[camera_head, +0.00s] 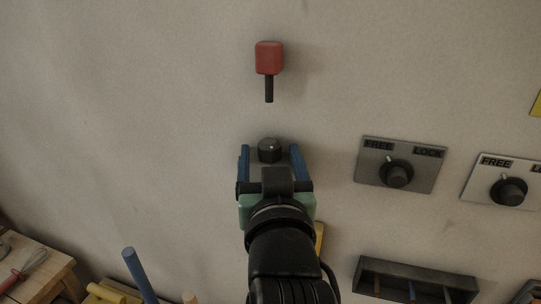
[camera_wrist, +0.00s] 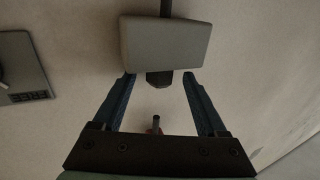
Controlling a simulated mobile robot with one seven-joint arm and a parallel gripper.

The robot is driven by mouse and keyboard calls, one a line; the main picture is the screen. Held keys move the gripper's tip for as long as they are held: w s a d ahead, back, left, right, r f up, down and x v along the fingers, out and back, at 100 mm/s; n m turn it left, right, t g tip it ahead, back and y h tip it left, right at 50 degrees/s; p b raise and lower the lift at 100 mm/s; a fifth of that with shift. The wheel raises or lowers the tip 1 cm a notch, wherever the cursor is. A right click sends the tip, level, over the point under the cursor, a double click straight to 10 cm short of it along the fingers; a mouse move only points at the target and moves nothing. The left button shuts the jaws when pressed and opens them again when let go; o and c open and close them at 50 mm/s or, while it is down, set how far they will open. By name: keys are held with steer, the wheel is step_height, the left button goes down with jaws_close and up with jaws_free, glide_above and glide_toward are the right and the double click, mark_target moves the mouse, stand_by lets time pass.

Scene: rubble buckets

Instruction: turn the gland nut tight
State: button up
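The gland nut appears to be the dark nut (camera_head: 269,150) on the wall, seen in the head view between my blue fingertips. In the wrist view the dark nut (camera_wrist: 160,79) sits at the lower edge of a grey block (camera_wrist: 165,43) with a dark rod at its other end. My gripper (camera_head: 270,147) is open, with one finger on each side of the nut. In the wrist view, gaps show between the nut and both fingers of my gripper (camera_wrist: 159,76). The grey block is hidden behind my gripper in the head view.
A red block on a black stem (camera_head: 268,58) is on the wall above the nut. A FREE/LOCK plate with a knob (camera_head: 397,174) is to the right, with another (camera_head: 510,190) beyond. A dark open box (camera_head: 417,280) is lower right. A wooden table (camera_head: 32,268) stands lower left.

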jaws_close()
steer(key=shift+a+m+h, duration=0.15)
steer(key=shift+m+h, duration=0.25)
steer(key=shift+h, duration=0.3)
steer(key=shift+a+f+m+h+b, duration=0.1)
steer(key=shift+a+m+h+b, duration=0.15)
steer(key=shift+m+h, duration=0.45)
steer(key=shift+a+m+h+b, duration=0.1)
steer(key=shift+m+h+b, duration=0.25)
steer(key=shift+h, duration=0.65)
steer(key=m+h+b, duration=0.1)
steer(key=m+g+h, duration=0.1)
steer(key=h, duration=0.1)
steer(key=m+g+h+b, duration=0.1)
steer(key=shift+w+a+f+h+b, duration=0.1)
steer(key=shift+w+a+h+b, duration=0.1)
steer(key=shift+a+h+b, duration=0.1)
steer(key=m+g+h+b, duration=0.2)
steer(key=h, duration=0.1)
steer(key=shift+w+a+m, duration=0.15)
steer(key=shift+a+m, duration=0.05)
steer(key=shift+m, duration=0.15)
steer(key=shift+w+a+m+g+h+b, duration=0.15)
steer(key=shift+m+g+h+b, duration=0.35)
steer(key=shift+m+g+h, duration=0.4)
steer(key=shift+w+m+g+h+b, duration=0.1)
steer(key=shift+m+g+h+b, duration=0.5)
steer(key=shift+g+h, duration=0.4)
steer(key=shift+m+g, duration=0.3)
